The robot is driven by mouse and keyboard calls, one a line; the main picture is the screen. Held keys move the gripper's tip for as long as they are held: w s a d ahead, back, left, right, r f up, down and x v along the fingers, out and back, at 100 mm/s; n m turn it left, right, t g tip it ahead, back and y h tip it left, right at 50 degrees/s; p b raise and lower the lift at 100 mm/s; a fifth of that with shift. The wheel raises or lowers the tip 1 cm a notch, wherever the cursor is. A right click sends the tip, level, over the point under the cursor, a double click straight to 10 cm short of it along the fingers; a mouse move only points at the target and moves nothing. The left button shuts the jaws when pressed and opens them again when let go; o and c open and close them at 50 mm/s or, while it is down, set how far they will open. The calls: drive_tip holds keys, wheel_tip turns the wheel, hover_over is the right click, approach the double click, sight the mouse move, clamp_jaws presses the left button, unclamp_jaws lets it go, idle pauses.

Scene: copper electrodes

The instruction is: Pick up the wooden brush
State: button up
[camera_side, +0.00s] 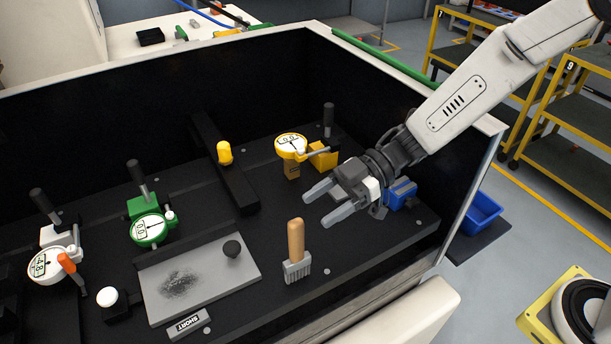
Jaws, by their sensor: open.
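The wooden brush (296,243) stands upright on the black work surface, with its wooden handle up and its pale bristle head down. My gripper (321,208) is open and empty. In the picture its two grey fingertips are just above and to the right of the brush handle, pointing left. The fingers look apart from the brush; the exact gap in depth cannot be told from this one view.
A grey plate (215,293) with dark powder and a black knob lies left of the brush. A yellow gauge (291,146), a green gauge (149,228) and a white gauge (48,265) stand around. Black walls (330,75) enclose the surface. A blue object (401,193) sits behind my gripper.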

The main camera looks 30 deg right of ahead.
sight(288, 229)
drive_tip(key=shift+x, duration=1.1)
drive_tip(key=shift+a, duration=0.1)
drive_tip(key=shift+x, duration=2.55)
drive_tip(key=shift+f, duration=0.1)
clamp_jaws()
